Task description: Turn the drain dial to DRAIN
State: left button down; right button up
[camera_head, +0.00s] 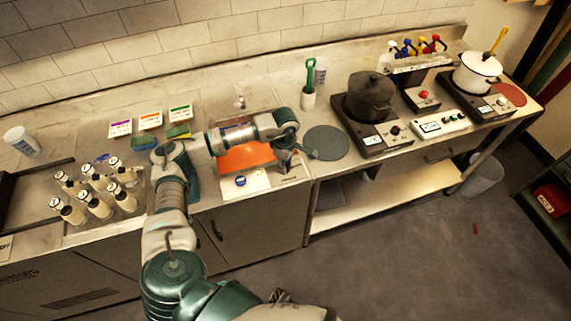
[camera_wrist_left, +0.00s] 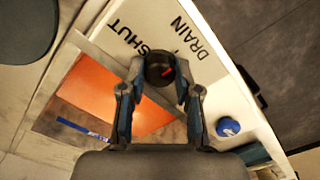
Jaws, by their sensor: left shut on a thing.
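The drain dial (camera_wrist_left: 160,68) is a dark round knob with a red mark, on a white panel (camera_wrist_left: 122,22) lettered SHUT and DRAIN. In the left wrist view, the red mark lies on the knob's right side and slants. My left gripper (camera_wrist_left: 160,72) is shut around the knob, a finger on each side. In the head view my left gripper (camera_head: 285,165) is at the sink's front right corner and hides the dial. Orange liquid (camera_head: 246,157) is in the sink; it also shows in the left wrist view (camera_wrist_left: 95,88). I do not see my right gripper.
A blue round button (camera_head: 240,180) sits left of the dial. A grey round mat (camera_head: 326,142) and a dark pot (camera_head: 370,95) on a burner stand to the right. Several bottles (camera_head: 95,205) stand at left. Sponges (camera_head: 178,131) lie behind my left arm.

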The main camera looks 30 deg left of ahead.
pick_arm(q)
jog(key=c, duration=0.8)
grip_release()
jog(key=shift+w+a+r, duration=0.1)
notch_tip(320, 180, up, 12)
jog(key=shift+a+f, duration=0.1)
jog(key=shift+f, duration=0.05)
